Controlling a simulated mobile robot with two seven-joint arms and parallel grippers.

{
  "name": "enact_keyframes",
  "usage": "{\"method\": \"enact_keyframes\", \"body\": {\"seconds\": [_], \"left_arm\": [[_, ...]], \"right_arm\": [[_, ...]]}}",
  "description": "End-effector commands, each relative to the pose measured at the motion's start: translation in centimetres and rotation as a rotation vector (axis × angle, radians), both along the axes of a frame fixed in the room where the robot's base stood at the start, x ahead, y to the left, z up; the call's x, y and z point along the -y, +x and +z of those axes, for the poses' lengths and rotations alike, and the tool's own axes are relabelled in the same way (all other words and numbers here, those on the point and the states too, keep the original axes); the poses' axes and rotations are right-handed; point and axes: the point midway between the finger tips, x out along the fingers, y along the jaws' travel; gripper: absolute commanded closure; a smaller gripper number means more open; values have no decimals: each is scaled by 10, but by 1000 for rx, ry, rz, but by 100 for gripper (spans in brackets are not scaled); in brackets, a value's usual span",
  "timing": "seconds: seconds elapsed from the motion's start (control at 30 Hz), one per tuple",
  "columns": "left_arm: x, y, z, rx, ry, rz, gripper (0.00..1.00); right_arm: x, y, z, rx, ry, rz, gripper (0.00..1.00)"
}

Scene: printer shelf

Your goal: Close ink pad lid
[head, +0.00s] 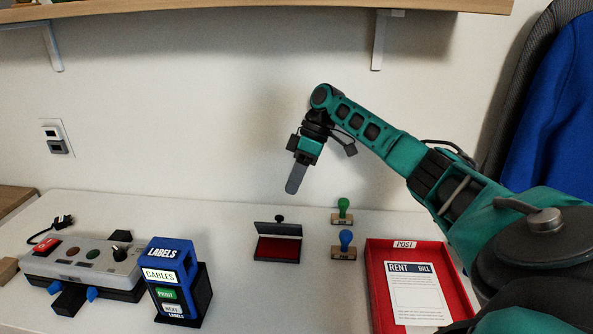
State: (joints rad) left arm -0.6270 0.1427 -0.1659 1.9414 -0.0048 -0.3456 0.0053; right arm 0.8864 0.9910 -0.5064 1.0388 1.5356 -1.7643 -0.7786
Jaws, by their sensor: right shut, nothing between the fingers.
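The ink pad (278,247) lies on the white table in the middle of the head view. Its dark lid (278,229) stands raised along the back edge, with a small dark knob behind it, and the red pad is exposed. My right gripper (295,180) is in the air above and behind the ink pad, fingers pointing down. It is shut and empty, and apart from the lid. My left gripper is not in view.
A green-handled stamp (342,211) and a blue-handled stamp (345,245) stand right of the pad. A red post tray (463,301) holds a paper. Left are a blue label box (172,251) and a grey control box (95,262). A shelf (250,6) hangs above.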

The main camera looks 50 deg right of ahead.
Motion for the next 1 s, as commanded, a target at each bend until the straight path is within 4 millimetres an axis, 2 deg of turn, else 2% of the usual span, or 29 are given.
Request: {"method": "enact_keyframes", "body": {"seconds": [0.1, 0.33, 1.0], "left_arm": [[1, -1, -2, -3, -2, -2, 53], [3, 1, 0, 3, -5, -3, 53], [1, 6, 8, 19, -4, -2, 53]], "right_arm": [[-11, 1, -20, -3, 0, 3, 100], [-22, 3, -40, 0, 0, 1, 100], [-24, 8, -41, 19, -24, 1, 100]]}}
